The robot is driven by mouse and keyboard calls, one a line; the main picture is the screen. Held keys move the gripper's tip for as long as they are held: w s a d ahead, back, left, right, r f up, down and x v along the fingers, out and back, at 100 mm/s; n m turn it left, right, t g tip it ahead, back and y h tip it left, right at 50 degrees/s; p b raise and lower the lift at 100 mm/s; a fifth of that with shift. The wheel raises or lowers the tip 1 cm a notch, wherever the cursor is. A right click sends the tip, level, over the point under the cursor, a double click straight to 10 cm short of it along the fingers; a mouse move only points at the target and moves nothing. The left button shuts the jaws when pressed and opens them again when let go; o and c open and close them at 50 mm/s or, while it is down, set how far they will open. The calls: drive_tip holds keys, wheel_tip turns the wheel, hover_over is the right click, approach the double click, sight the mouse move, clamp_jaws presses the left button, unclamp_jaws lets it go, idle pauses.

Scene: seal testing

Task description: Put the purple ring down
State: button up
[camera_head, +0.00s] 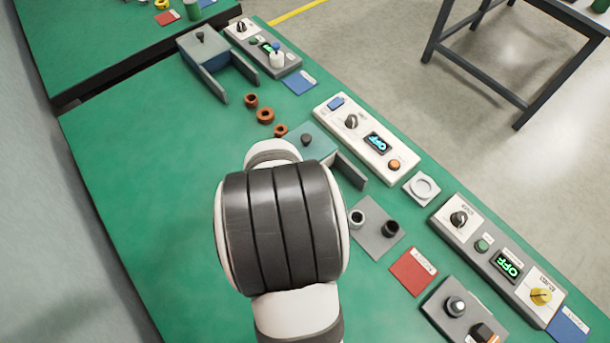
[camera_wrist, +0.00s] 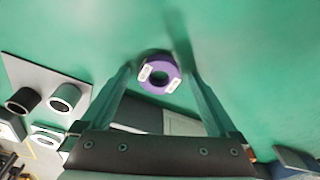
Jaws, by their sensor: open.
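The purple ring (camera_wrist: 158,88) shows in the wrist view, with a dark centre hole and two small white patches on its face. It appears to lie on the green bench top (camera_wrist: 245,60), though I cannot tell for certain whether it touches. My gripper (camera_wrist: 160,72) is open, with one finger on either side of the ring and a gap to it visible. In the head view my arm hides both the ring and the fingers.
Several orange-brown rings (camera_head: 265,116) lie beyond my arm. A grey plate with two cylinders (camera_head: 376,229) is at right, beside a red card (camera_head: 413,272). A control box (camera_head: 366,138) and a teal fixture (camera_head: 318,143) stand close by. The left bench area is clear.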

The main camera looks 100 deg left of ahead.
clamp_jaws()
idle(0.3)
